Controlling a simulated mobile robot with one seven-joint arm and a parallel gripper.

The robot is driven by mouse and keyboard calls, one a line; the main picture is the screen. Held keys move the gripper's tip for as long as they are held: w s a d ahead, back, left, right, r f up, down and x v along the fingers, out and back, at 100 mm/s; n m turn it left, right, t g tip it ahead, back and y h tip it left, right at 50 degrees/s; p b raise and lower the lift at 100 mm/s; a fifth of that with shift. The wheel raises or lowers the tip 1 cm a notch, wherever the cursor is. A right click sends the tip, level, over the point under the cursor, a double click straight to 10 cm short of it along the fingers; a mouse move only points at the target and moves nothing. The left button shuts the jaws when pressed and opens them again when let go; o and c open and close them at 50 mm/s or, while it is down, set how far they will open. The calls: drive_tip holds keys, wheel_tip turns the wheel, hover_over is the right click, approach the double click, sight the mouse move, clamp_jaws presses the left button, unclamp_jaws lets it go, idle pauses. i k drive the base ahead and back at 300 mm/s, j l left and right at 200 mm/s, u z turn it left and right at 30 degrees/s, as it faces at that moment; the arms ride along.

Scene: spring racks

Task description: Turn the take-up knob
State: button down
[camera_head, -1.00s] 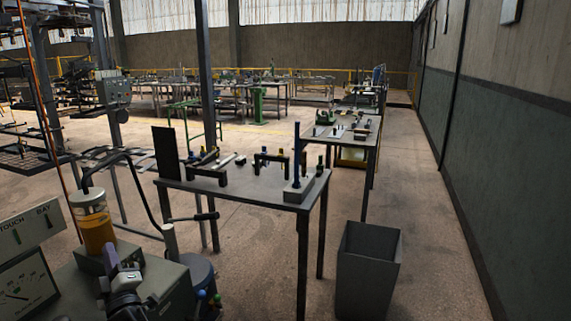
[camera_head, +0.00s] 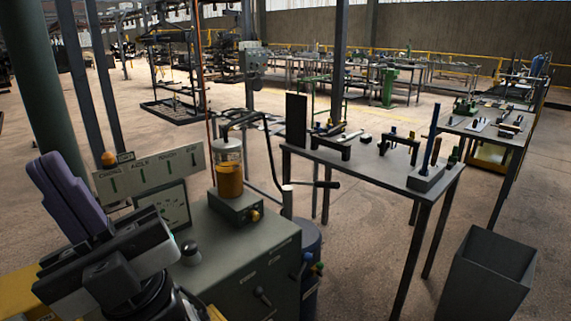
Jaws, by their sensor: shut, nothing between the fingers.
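My gripper (camera_head: 46,162) is at the lower left, shut and empty, with its two purple fingers together and pointing up and left. It is left of the grey console (camera_head: 240,262) and apart from its knobs. A dark round knob on a pale base (camera_head: 190,252) stands on the console top. A small amber knob (camera_head: 255,215) is on the front of the box below a jar of amber liquid (camera_head: 229,178). I cannot tell which knob is the take-up knob. My wrist hides the console's near left part.
A dial gauge (camera_head: 168,208) and a label panel (camera_head: 150,170) stand behind the console's left side. A crank handle (camera_head: 315,184) sticks out at its back right. A workbench (camera_head: 365,165) and a grey bin (camera_head: 487,275) stand to the right.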

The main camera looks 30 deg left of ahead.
sight(190, 247)
drive_tip(key=i+l, duration=0.35)
drive_tip(key=i+l+u, duration=0.1)
drive_tip(key=u, duration=0.35)
drive_tip(key=l+u, duration=0.15)
drive_tip(key=u, duration=1.25)
